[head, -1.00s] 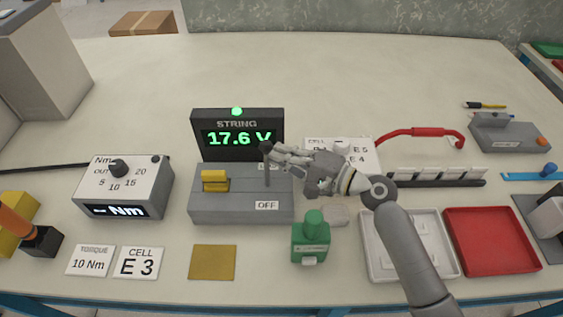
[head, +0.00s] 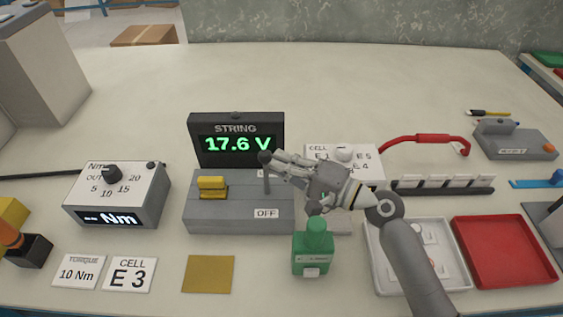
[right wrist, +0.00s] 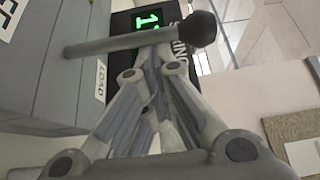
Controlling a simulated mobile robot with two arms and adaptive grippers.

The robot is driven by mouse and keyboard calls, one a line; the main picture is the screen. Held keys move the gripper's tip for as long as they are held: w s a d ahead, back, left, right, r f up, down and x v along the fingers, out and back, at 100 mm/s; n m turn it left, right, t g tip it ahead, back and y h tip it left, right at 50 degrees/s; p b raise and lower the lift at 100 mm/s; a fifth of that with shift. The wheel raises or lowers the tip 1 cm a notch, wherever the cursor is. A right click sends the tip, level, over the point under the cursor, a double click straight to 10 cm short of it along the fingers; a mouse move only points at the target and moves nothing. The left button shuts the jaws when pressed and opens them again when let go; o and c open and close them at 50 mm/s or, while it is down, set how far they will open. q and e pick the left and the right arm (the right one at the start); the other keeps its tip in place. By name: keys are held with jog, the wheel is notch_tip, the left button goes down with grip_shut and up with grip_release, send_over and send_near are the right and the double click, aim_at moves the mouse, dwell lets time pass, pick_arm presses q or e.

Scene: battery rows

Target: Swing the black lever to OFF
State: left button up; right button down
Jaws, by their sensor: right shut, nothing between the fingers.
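The black lever (head: 266,178) stands about upright on the grey switch box (head: 230,218), with a round black knob on top. An OFF label (head: 266,213) is on the box's near side. A LOAD label (right wrist: 100,80) shows in the right wrist view and is mostly hidden in the head view. My right gripper (head: 277,161) is shut and empty, with its tips just right of the lever near the knob. In the right wrist view the lever (right wrist: 118,43) crosses in front of the fingertips (right wrist: 152,50); I cannot tell if they touch. My left gripper is not in view.
The STRING display (head: 236,143) behind the box reads 17.6 V. A yellow-handled part (head: 212,187) sits on the box, left of the lever. A green bottle (head: 313,250) stands near right. The torque unit (head: 117,195) is left, the white tray (head: 381,283) and red tray (head: 505,250) right.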

jog(key=v, duration=1.2)
jog(key=shift+w, duration=0.1)
